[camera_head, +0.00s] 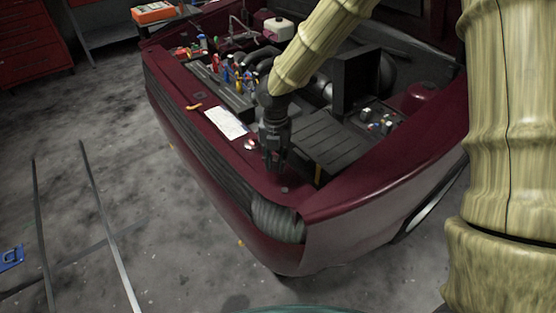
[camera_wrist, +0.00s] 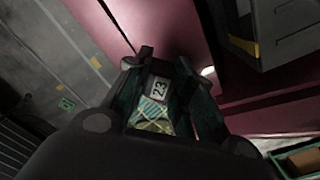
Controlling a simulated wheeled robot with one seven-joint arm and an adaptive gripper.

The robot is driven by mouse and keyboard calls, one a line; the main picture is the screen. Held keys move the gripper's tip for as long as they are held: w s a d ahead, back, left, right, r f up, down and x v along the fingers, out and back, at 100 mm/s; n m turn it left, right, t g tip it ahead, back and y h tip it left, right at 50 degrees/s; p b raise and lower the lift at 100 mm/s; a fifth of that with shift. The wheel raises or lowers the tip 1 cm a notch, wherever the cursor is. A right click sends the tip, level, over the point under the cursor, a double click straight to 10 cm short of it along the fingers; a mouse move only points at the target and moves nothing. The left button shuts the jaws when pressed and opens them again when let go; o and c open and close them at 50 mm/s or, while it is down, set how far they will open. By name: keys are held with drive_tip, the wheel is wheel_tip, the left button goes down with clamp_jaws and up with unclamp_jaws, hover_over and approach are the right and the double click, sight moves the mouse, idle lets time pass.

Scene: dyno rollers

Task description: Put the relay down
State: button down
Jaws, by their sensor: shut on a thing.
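My gripper (camera_head: 275,164) points down over the dark red front panel of the car's engine bay in the head view. In the wrist view its two dark fingers (camera_wrist: 158,62) are closed around a small block with a pale label reading "23" and a plaid-patterned part. I take this block to be the relay (camera_wrist: 158,88). The fingers cover its sides, and it cannot be made out in the head view. Whether its underside touches the panel cannot be told.
Several colourful small items stand behind. Open grey floor (camera_head: 95,190) lies left of the car.

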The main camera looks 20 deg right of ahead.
sight(278, 162)
drive_tip(key=shift+w+d, duration=0.3)
drive_tip(key=shift+w, duration=0.25)
drive_tip(key=shift+w+d, duration=0.25)
drive_tip(key=shift+w, duration=0.3)
drive_tip(key=shift+w+d+f, duration=0.1)
drive_tip(key=shift+f, duration=0.2)
wheel_tip(278, 162, down, 3)
drive_tip(key=shift+w+f+p, duration=0.1)
drive_tip(key=shift+p, duration=0.3)
drive_tip(key=c, duration=1.2)
unclamp_jaws()
drive_tip(key=shift+f, duration=0.1)
wheel_tip(278, 162, up, 12)
